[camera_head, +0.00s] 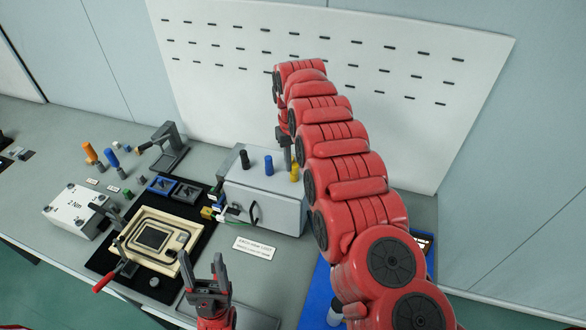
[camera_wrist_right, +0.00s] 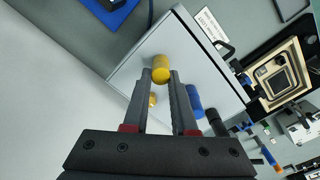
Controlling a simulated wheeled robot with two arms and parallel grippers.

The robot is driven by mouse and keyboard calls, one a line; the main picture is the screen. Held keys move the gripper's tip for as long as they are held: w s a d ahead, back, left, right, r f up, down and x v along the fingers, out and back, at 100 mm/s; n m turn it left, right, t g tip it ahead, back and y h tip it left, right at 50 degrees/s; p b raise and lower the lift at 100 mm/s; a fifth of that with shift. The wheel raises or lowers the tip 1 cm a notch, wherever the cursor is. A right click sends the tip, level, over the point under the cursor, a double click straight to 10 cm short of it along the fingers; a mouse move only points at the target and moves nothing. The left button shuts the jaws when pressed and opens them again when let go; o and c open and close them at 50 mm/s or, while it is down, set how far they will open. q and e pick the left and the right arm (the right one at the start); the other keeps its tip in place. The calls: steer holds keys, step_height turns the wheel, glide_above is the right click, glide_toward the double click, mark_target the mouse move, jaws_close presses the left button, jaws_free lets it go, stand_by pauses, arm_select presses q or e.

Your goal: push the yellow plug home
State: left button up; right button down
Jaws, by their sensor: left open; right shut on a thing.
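The yellow plug (camera_head: 295,170) stands on top of the light grey box (camera_head: 265,205), at the right end of a row with a blue plug (camera_head: 268,165) and a black plug (camera_head: 245,159). My right gripper (camera_head: 288,158) reaches down to the yellow plug from above. In the right wrist view the yellow plug (camera_wrist_right: 162,68) lies between its fingertips, which are shut on it. A smaller yellow piece (camera_wrist_right: 152,100) shows beside one finger. How deep the plug sits cannot be told. My left gripper (camera_head: 208,272) is open and empty at the front.
A wooden fixture (camera_head: 135,225) with red-handled clamps lies on a black mat left of the box. A labelled card (camera_head: 255,249) lies before the box.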

mark_target(294, 163)
steer(key=shift+s+f+b, duration=0.15)
steer(key=shift+f+b, duration=0.3)
steer(key=shift+b, duration=0.1)
stand_by(0.4)
steer(key=c, duration=1.1)
jaws_free()
steer(key=shift+c, duration=0.2)
steer(key=o, duration=0.4)
steer(key=shift+w+f, duration=0.1)
steer(key=shift+w, duration=0.1)
steer(key=shift+s+r, duration=0.1)
steer(key=shift+r, duration=0.15)
steer(key=shift+r, duration=0.6)
step_height(294, 163, up, 6)
steer(key=shift+f+p, duration=0.15)
steer(key=shift+p, duration=0.6)
steer(key=shift+f, duration=0.1)
